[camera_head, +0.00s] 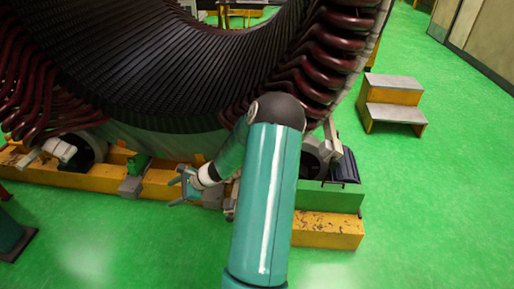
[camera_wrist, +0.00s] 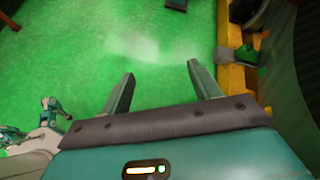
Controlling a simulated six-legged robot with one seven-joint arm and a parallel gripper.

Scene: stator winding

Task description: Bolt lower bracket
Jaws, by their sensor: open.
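My gripper (camera_head: 176,188) is in front of the yellow base beam (camera_head: 100,180) under the large stator (camera_head: 160,60), near the middle of the beam in the head view. In the wrist view my gripper (camera_wrist: 161,88) shows two fingers wide apart with only green floor between them. It is open and holds nothing. A grey block (camera_head: 131,187) and a green block (camera_head: 138,163) sit at the beam to the left of my gripper. I cannot tell which part is the lower bracket, and no bolt is clearly visible. My arm hides part of the beam.
A yellow and grey step stool (camera_head: 392,98) stands on the floor at the right. Dark red winding ends (camera_head: 325,45) jut out above my arm. Rollers (camera_head: 85,150) sit under the stator. The green floor (camera_head: 100,245) in front is mostly clear.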

